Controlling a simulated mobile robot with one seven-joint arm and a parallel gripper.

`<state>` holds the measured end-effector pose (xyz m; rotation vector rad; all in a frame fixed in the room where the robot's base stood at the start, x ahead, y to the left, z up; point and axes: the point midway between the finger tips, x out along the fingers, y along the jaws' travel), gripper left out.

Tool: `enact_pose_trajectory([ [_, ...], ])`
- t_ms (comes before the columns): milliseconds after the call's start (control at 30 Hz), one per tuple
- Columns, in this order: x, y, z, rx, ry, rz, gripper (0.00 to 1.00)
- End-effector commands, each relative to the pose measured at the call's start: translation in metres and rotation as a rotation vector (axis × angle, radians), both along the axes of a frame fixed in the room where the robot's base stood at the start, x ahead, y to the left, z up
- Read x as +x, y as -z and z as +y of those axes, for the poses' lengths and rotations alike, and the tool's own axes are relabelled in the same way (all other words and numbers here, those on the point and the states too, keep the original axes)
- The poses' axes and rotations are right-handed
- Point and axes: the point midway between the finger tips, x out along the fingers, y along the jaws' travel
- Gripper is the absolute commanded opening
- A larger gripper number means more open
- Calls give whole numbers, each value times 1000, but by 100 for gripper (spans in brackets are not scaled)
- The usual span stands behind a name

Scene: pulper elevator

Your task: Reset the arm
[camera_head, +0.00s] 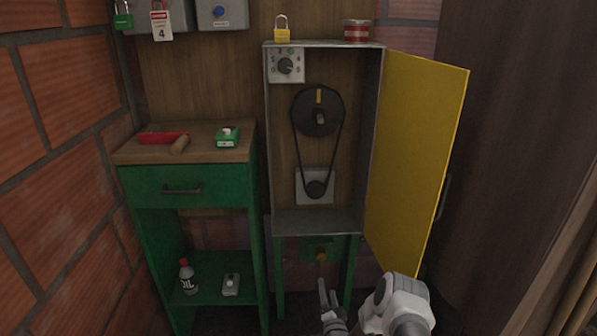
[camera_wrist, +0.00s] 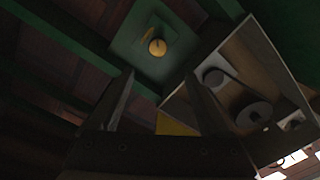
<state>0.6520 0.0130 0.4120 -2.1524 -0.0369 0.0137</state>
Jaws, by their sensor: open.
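My gripper (camera_head: 328,292) is low in the head view, below the grey cabinet and in front of its green stand. In the wrist view my gripper (camera_wrist: 163,78) shows two dark fingers spread apart with nothing between them. A green panel with a yellow knob (camera_wrist: 157,46) is beyond the fingertips. The knob (camera_head: 321,256) also shows in the head view, just above the gripper. The gripper looks apart from it, though the exact gap is hard to judge.
The cabinet (camera_head: 273,150) is open and holds a belt on two pulleys and a dial (camera_head: 285,66). Its yellow door (camera_head: 412,150) swings out on the right, near my arm. A green workbench (camera_head: 185,186) stands left. A yellow padlock (camera_head: 281,32) and a red tin (camera_head: 356,31) sit on top.

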Motion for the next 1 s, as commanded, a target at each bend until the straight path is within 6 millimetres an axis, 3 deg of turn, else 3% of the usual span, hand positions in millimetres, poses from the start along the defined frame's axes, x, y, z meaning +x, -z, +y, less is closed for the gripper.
enact_pose_trajectory([
  [300,55,-88,9,-166,-95,107,81],
  [500,71,-152,12,-295,-149,195,81],
  [733,69,-226,13,-439,-195,296,81],
  [1000,37,-309,9,-594,-231,415,81],
])
